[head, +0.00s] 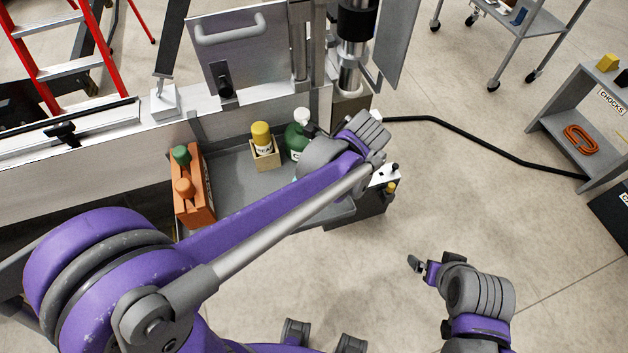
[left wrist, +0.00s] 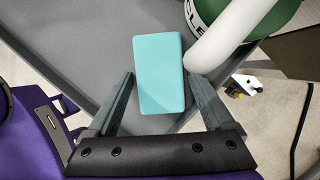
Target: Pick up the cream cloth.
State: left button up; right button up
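I see no cream cloth in either view. In the left wrist view a flat turquoise block (left wrist: 160,80) with rounded corners lies over the grey tray (left wrist: 70,45), between the two fingers of my left gripper (left wrist: 161,76). The fingers are apart, one on each side of the block, with narrow gaps visible. In the head view my left wrist hangs over the right end of the grey tray (head: 235,185) and hides the left gripper. My right gripper (head: 416,264) is low over the floor at the right, apart from everything; its fingers are too small to read.
A green bottle (head: 296,141) with a white top stands close beside my left gripper. A yellow-capped bottle sits in a wooden box (head: 266,157). An orange caddy (head: 194,195) is at the tray's left end.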

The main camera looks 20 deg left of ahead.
pick_arm(q)
jog(key=c, duration=0.9)
jog(key=shift+s+r, duration=0.1)
jog(key=shift+r, duration=0.05)
jog(key=shift+s+d+r, duration=0.1)
jog(key=shift+r, duration=0.15)
notch_tip(320, 180, up, 7)
jog(key=shift+f, duration=0.2)
jog(key=s+d, duration=0.3)
jog(key=s, duration=0.2)
jog(key=s+d+b, duration=0.1)
jog(key=s+d, duration=0.3)
jog(key=s, duration=0.1)
jog(key=s+d+b, duration=0.1)
jog(key=s+d, duration=0.3)
jog(key=s, duration=0.2)
jog(key=shift+s+f, duration=0.1)
jog(key=shift+f, duration=0.1)
